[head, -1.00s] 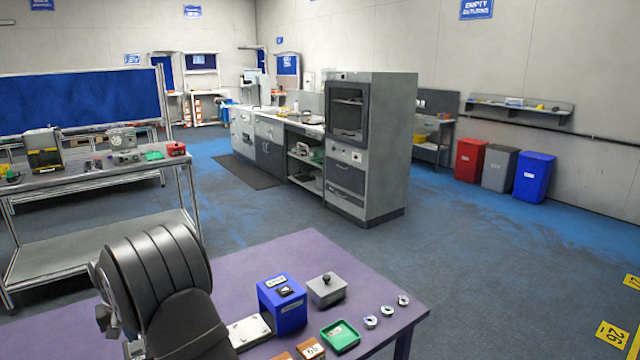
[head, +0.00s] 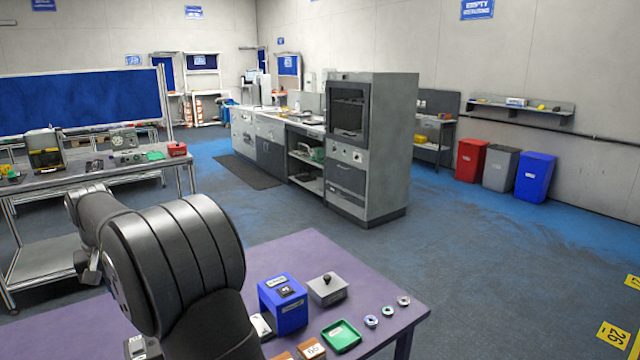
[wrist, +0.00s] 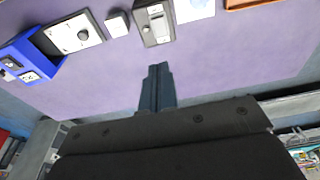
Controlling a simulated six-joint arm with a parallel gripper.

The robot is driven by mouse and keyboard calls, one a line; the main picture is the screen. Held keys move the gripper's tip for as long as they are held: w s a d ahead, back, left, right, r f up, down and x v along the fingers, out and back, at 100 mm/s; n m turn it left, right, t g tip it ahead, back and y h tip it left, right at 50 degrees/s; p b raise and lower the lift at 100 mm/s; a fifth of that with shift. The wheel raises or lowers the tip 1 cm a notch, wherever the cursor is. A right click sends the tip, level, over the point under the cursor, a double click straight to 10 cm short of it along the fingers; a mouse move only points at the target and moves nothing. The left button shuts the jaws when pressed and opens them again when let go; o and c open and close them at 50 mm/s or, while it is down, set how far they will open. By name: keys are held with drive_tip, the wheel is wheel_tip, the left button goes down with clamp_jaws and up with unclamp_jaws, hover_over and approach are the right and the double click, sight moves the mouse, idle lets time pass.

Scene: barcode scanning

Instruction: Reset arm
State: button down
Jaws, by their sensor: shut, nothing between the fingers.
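My gripper (wrist: 158,72) shows in the wrist view, its two dark fingers together and empty. It is above and in front of the purple table (wrist: 110,80), clear of the objects there. In the head view my arm bends up and back at the lower left, and the gripper is out of sight there. The purple table (head: 385,284) fills the lower middle of the head view.
A blue box (head: 283,304), a grey box with a black knob (head: 327,290), a green tray (head: 341,336) and several small round pieces (head: 387,310) stand on the table. The wrist view shows the blue box (wrist: 36,58) and a grey device (wrist: 154,24).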

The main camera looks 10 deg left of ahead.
wheel_tip(320, 180, down, 2)
drive_tip(key=shift+w+a+f, duration=0.1)
drive_tip(key=shift+w+f, duration=0.05)
drive_tip(key=shift+f, duration=0.1)
